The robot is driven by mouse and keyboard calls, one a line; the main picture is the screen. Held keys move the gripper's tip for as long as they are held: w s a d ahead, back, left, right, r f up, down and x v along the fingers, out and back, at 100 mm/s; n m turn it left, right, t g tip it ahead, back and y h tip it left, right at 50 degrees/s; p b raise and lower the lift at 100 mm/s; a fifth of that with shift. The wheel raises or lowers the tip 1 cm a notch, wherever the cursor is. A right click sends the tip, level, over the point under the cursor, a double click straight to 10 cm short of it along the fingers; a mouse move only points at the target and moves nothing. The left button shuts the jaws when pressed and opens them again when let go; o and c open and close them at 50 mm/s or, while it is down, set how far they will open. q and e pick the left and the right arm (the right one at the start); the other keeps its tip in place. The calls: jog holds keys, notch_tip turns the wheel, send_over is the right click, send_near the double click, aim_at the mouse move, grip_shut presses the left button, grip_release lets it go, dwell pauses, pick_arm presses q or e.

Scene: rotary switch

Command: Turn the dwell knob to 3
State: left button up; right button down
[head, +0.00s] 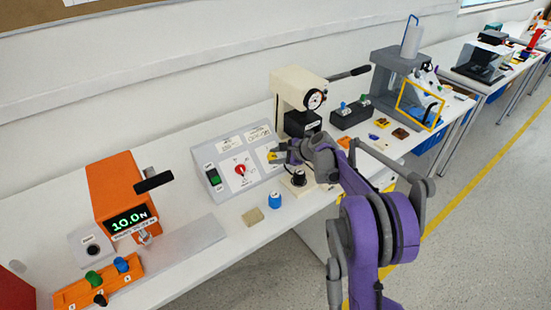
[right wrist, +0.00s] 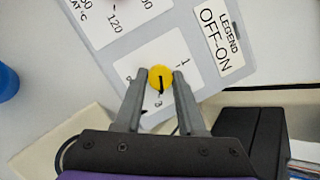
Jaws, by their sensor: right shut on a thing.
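The dwell knob is a round yellow knob (right wrist: 160,77) with a dark pointer line, on a white plate of the sloped grey panel (head: 204,149). In the right wrist view the line points down the picture, toward the printed 3 (right wrist: 159,104). A 1 shows at the upper right of the plate; other marks are partly hidden by the fingers. My right gripper (right wrist: 160,74) is shut on the knob, one finger on each side. In the head view the right gripper (head: 278,156) reaches the panel's right part and partly covers the knob. My left gripper is not in view.
A cream press (head: 290,88) stands behind. A blue knob-like piece (head: 275,200) and a tan block (head: 253,216) lie in front. An orange force gauge (head: 113,180) stands left.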

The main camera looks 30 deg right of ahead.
jog(key=shift+m, duration=0.7)
jog(key=shift+b, duration=0.3)
jog(key=c, duration=0.8)
grip_release()
jog(key=v, duration=1)
jog(key=shift+s+a+r, duration=0.1)
jog(key=shift+s, duration=0.4)
jog(key=shift+a, duration=0.1)
